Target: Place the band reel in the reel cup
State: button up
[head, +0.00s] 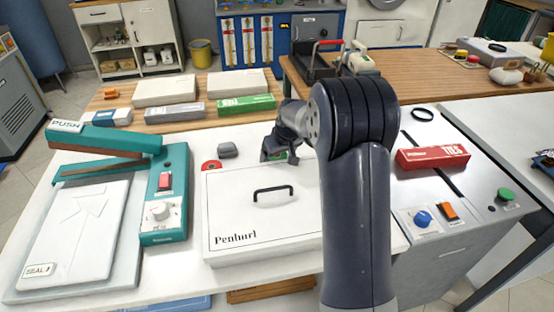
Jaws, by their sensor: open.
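My gripper (274,154) hangs open just behind the white lidded box, with its fingers partly hidden by my own arm. A red round piece with a dark centre (211,165), perhaps the band reel, lies left of my gripper, partly hidden by the box. I cannot name either for certain.
The white Penhurl box (240,218) with a black handle stands in front of my gripper. A small grey block (228,150) lies left of it. A teal sealing press (165,200) fills the left. A red carton (432,157) lies at right. Several cartons stand behind.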

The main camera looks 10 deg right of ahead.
jog(key=c, duration=1.2)
jog(key=shift+o, duration=0.2)
jog(key=shift+r, duration=0.1)
